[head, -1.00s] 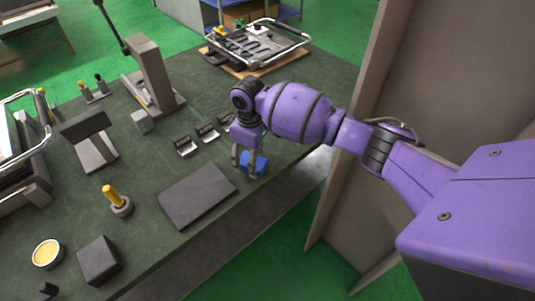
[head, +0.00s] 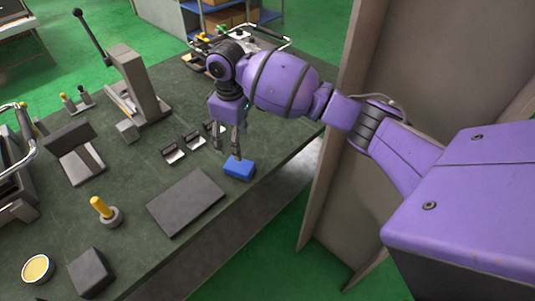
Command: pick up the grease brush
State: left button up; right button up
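An upright yellow handle, which looks like the grease brush (head: 101,207), stands in a round grey holder (head: 110,217) on the dark green bench, left of a flat dark plate. Its bristle end is hidden in the holder. My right gripper (head: 228,149) points down, just behind and above a blue block (head: 239,168). Its fingers look apart with nothing between them. It is well to the right of and farther back than the brush. My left gripper is out of view.
A flat dark plate (head: 186,202) lies between the brush and the blue block. A dark block (head: 91,273) and a round tin with yellow contents (head: 38,269) are near the front. A lever press (head: 135,84) stands behind. A tall panel (head: 420,60) is at right.

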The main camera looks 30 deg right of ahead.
aim_at(98, 203)
jog(key=u, duration=0.75)
